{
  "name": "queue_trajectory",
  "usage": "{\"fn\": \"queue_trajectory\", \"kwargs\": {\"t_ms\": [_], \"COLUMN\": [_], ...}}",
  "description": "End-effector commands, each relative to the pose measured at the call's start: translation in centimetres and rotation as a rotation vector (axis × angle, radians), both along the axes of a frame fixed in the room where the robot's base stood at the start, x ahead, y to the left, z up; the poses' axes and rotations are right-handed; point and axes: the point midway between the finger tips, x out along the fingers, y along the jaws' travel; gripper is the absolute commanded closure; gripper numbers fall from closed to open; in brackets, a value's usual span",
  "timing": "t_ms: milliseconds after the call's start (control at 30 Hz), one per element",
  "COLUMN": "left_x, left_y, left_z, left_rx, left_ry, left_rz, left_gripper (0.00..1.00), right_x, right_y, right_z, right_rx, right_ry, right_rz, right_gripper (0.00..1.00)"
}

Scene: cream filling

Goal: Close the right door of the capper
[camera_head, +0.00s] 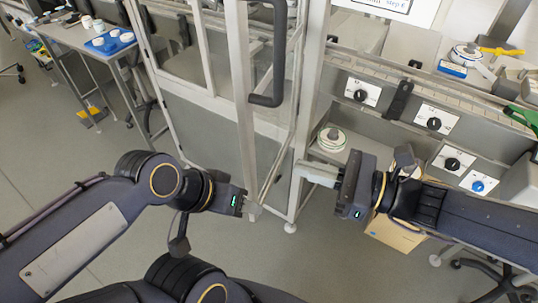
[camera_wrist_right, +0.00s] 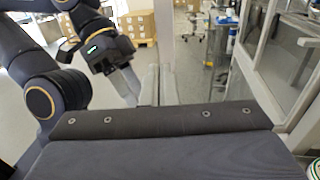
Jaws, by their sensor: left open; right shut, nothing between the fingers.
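The capper's right door (camera_head: 243,110) is a pale metal frame with clear panels and a dark handle (camera_head: 268,98). It stands open, angled out from the upright post beside it. My left gripper (camera_head: 253,210) is at the door's lower front corner; its pale fingers are open, and I cannot tell whether they touch the frame. It also shows in the right wrist view (camera_wrist_right: 130,88). My right gripper (camera_head: 298,170) points left, shut and empty, in front of the post to the right of the door. Its pale fingers show in the right wrist view (camera_wrist_right: 157,88).
A panel with black knobs (camera_head: 434,124) is to the right of the door. A round white-and-green item (camera_head: 332,139) sits in a recess above my right gripper. A table with a blue tray (camera_head: 110,42) stands far left.

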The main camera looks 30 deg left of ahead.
Motion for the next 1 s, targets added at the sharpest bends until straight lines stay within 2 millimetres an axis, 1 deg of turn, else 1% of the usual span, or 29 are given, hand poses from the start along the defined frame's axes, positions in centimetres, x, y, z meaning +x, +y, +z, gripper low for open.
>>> {"fn": "queue_trajectory", "kwargs": {"t_ms": [33, 200, 300, 400, 600, 1000], "left_x": [0.0, 0.0, 0.0, 0.0, 0.0, 0.0], "left_y": [0.0, 0.0, 0.0, 0.0, 0.0, 0.0], "left_z": [0.0, 0.1, 0.2, 0.2, 0.3, 0.0], "left_rx": [0.0, 0.0, 0.0, 0.0, 0.0, 0.0], "left_ry": [0.0, 0.0, 0.0, 0.0, 0.0, 0.0], "left_rz": [0.0, 0.0, 0.0, 0.0, 0.0, 0.0], "left_gripper": [0.53, 0.53, 0.53, 0.53, 0.53, 0.53], "right_x": [-0.3, -0.7, -0.9, -0.9, -1.0, -1.0], "right_y": [1.3, 4.7, 6.1, 7.2, 8.0, 8.3], "right_z": [0.0, 0.0, 0.0, 0.0, 0.0, -0.1], "right_rx": [-0.001, -0.002, -0.002, -0.002, -0.001, 0.0], "right_ry": [-0.001, -0.002, -0.002, -0.003, -0.002, -0.004], "right_rz": [0.006, 0.005, 0.004, 0.002, 0.0, -0.002], "right_gripper": [1.0, 1.0, 1.0, 1.0, 1.0, 1.0]}}
